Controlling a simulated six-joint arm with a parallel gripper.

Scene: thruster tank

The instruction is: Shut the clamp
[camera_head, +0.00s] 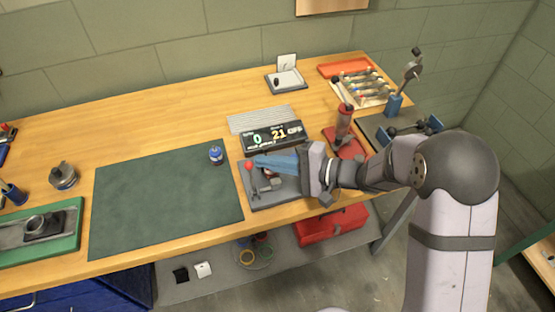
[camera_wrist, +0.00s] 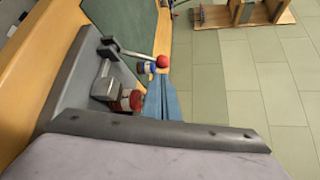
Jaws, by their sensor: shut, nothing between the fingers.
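The clamp sits on a grey base plate (camera_head: 262,200) at the front of the bench, right of the green mat. Its lever ends in a red ball (camera_head: 249,165), which also shows in the wrist view (camera_wrist: 162,61). In the wrist view the lever (camera_wrist: 135,53) runs from a dark pivot to the ball, and a grey block (camera_wrist: 105,88) and a red part (camera_wrist: 130,101) stand nearer. My gripper (camera_head: 257,162), with blue fingers, is shut and empty. Its tips (camera_wrist: 160,80) are close to the red ball; I cannot tell whether they touch it.
A small blue bottle (camera_head: 216,155) stands on the green mat (camera_head: 165,200), left of the clamp. A black display (camera_head: 272,137) stands behind my fingers. A red stand (camera_head: 344,130) is at right. The mat is otherwise clear.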

